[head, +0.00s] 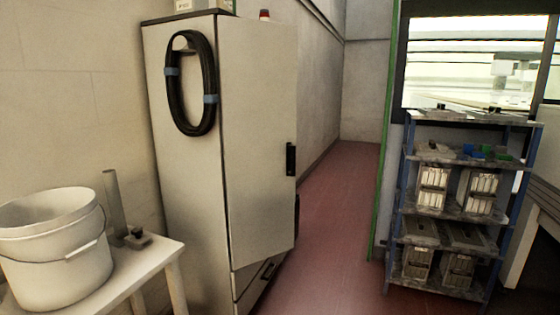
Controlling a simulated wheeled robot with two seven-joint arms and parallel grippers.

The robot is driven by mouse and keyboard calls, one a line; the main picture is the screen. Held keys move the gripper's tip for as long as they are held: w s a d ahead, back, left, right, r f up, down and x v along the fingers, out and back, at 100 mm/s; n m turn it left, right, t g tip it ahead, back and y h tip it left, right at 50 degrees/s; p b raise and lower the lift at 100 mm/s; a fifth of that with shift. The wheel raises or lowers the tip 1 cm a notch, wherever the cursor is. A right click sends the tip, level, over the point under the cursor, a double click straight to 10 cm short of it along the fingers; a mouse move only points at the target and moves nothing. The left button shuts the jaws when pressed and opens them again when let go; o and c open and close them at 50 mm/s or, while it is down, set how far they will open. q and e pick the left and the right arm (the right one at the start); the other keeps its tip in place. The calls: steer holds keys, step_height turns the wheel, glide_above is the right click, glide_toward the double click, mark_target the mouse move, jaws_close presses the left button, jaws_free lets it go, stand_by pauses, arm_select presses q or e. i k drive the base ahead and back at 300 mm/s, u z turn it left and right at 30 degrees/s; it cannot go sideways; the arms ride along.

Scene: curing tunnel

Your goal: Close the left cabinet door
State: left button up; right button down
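A tall pale grey cabinet (188,190) stands left of the middle in the head view, seen at an angle. The one door I see on its front (257,140) has a black vertical handle (291,159) near its right edge. This door hides what lies behind it, and its right edge reaches a little past the drawer fronts (258,284) below. I cannot tell clearly how far it is open. No second door shows clearly. Neither of my grippers is in view.
A coiled black hose (208,85) hangs on the cabinet's side. A white bucket (55,250) stands on a pale table (150,258) at lower left. A blue-framed shelf rack (400,195) with boxes stands at right. The red floor (345,200) between cabinet and rack is clear.

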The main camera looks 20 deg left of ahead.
mark_target(258, 61)
steer(key=u, duration=0.5)
steer(key=i, duration=1.4)
steer(key=u, duration=0.85)
